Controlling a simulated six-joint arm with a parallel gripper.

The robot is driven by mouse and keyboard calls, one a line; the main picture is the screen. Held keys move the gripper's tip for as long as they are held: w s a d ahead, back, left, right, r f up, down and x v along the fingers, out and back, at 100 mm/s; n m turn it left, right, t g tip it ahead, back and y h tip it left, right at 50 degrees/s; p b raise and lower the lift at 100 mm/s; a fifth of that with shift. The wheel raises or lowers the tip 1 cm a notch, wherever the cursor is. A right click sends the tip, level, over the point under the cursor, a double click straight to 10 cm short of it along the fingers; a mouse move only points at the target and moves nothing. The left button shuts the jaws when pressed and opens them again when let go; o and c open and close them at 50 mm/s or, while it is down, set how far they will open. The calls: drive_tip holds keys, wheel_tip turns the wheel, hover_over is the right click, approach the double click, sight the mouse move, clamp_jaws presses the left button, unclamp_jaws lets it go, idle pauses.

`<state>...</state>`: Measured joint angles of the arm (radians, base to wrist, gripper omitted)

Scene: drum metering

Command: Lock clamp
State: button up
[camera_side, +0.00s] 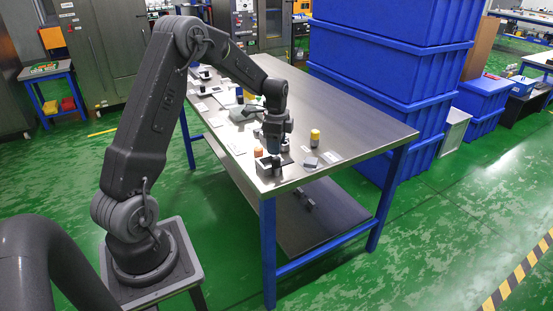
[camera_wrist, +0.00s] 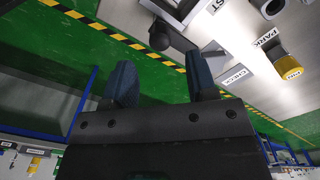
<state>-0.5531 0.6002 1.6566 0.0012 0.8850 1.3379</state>
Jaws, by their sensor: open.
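My gripper (camera_side: 273,147) points down over the front corner of the steel table (camera_side: 350,118). In the wrist view its two blue-grey fingers (camera_wrist: 160,75) are apart with nothing between them. A small dark and pale fixture (camera_side: 268,166) stands just below the gripper; it looks like the clamp.
A yellow-topped dark cylinder (camera_side: 315,138) stands to the right, also in the wrist view (camera_wrist: 286,66). An orange-capped item (camera_side: 259,152) is close by the gripper. Labels read PARK (camera_wrist: 268,37) and CHECK (camera_wrist: 236,75). Blue crates (camera_side: 385,80) rise behind the table. The table's right part is bare.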

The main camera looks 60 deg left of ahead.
sight(276, 158)
wheel_tip(276, 158, down, 6)
drive_tip(key=shift+r, duration=0.1)
drive_tip(key=shift+c, duration=0.2)
drive_tip(key=c, duration=0.9)
